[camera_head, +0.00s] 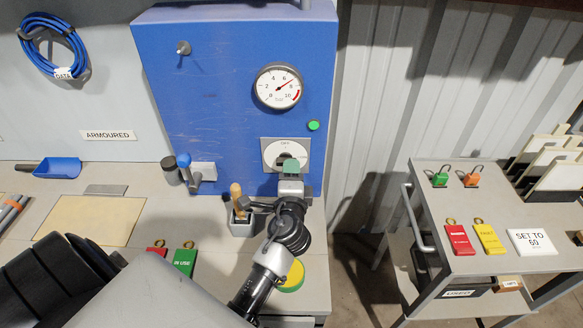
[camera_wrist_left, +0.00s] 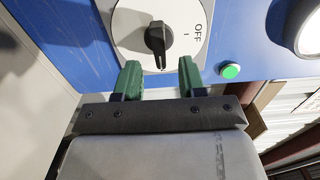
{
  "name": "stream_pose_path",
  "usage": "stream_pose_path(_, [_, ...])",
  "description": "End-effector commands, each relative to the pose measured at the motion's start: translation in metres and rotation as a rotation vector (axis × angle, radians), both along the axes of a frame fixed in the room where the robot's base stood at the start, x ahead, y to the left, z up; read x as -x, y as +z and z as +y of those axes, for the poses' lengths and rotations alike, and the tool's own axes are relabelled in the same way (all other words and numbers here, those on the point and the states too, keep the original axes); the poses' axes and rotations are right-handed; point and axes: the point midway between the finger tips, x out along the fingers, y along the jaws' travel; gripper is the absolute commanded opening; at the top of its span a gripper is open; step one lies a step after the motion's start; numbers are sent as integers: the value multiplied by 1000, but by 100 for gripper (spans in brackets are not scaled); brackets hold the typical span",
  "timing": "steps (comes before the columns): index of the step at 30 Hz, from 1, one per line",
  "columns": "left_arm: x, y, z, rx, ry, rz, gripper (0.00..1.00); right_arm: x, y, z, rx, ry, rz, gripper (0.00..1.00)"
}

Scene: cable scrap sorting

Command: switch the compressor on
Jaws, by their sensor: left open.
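The compressor is a blue cabinet (camera_head: 225,100) against the wall. Its rotary switch has a white plate (camera_head: 272,150) marked OFF at the top and a black knob (camera_wrist_left: 158,38). In the left wrist view the knob's white mark is at its lower end, not toward the OFF lettering. My left gripper (camera_wrist_left: 160,78) is open, its green fingertips just short of the knob with nothing between them. In the head view the left gripper (camera_head: 291,166) covers part of the plate and most of the knob. My right gripper is not in view.
A gauge (camera_head: 278,87) and a green button or lamp (camera_head: 313,125) are above the switch. A grey cup with a wooden-handled tool (camera_head: 237,195) stands beside my left wrist. Red and green tags lie on the bench (camera_head: 150,215). A grey cart (camera_head: 430,200) stands right.

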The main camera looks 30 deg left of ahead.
Motion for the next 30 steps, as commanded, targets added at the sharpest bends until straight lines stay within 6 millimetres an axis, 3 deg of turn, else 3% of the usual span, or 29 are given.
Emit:
stream_pose_path(6, [40,-4,-24,2,-1,1,40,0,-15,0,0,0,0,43])
stream_pose_path(12, [63,-2,-38,0,0,1,40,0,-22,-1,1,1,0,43])
stream_pose_path(30, [69,0,-42,-1,1,0,40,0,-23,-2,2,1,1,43])
